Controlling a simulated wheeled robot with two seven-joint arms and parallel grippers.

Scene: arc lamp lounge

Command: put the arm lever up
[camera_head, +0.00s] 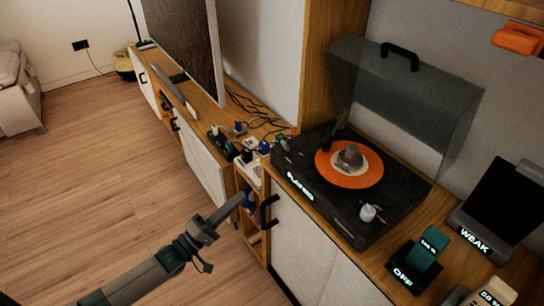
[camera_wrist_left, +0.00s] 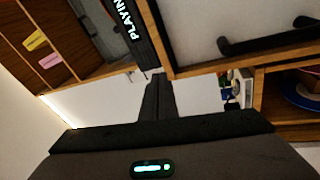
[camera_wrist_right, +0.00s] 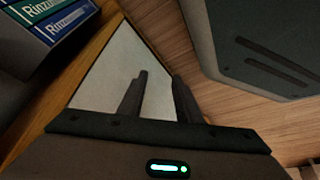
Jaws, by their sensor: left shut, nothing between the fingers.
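The turntable (camera_head: 345,185) stands on the cabinet top, with an orange record (camera_head: 350,163) and a raised clear cover (camera_head: 410,95). Its front edge reads "PLAYING", also readable in the left wrist view (camera_wrist_left: 128,22). A dark upright part (camera_head: 327,135) stands at its back left and a pale knob (camera_head: 368,212) at its front right. I cannot tell which part is the arm lever. My left gripper (camera_head: 243,197) is shut and empty, in front of the cabinet and apart from the turntable. My right gripper (camera_wrist_right: 160,95) is open and empty, and outside the head view.
A dark box marked "OFF" (camera_head: 410,268) with a teal part and a stand marked "WEAK" (camera_head: 490,215) are right of the turntable. Small items and cables crowd the left. Cabinet handles (camera_head: 269,210) protrude near my left gripper. Blue and green boxes (camera_wrist_right: 60,22) show in the right wrist view.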

